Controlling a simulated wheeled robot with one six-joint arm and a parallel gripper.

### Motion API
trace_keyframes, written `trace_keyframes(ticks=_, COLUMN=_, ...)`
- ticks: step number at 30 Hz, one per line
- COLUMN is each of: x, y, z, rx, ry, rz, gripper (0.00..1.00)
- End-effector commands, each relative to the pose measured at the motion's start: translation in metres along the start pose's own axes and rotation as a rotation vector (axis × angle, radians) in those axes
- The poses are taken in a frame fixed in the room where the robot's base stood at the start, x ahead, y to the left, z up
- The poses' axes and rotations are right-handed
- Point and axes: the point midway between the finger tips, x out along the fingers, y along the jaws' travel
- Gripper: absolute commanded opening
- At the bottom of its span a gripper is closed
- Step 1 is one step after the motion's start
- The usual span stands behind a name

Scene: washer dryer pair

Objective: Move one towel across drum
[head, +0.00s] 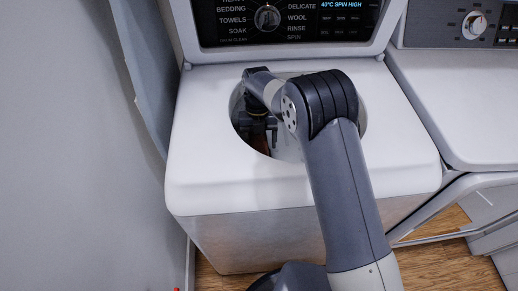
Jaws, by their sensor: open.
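The top-loading washer (230,190) stands in the middle of the head view with its round drum opening (237,115) uncovered. My arm reaches over the washer from the front, and my gripper (263,132) points down into the drum. The gripper is open, though its fingertips are partly hidden in the shadowed opening. A dark reddish-brown strip (262,143) shows below the gripper inside the drum. I cannot tell if it is a towel or whether the gripper touches it. My arm hides the right part of the opening.
The control panel (290,20) rises behind the opening. A second white machine (450,100) stands close on the right, with an open door (440,215) at its front. A grey wall (70,150) and a blue-grey panel (145,70) bound the left side.

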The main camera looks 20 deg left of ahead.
Motion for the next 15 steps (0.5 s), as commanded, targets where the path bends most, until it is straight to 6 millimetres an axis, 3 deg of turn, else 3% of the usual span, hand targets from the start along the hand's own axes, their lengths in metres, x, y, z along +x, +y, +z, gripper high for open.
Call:
trace_keyframes(ticks=6, x=-0.031, y=0.0, z=0.001, rx=0.0, ry=-0.002, rz=0.0, gripper=0.76)
trace_keyframes(ticks=15, x=-0.038, y=0.0, z=0.0, rx=0.0, ry=0.0, rz=0.0, gripper=0.76)
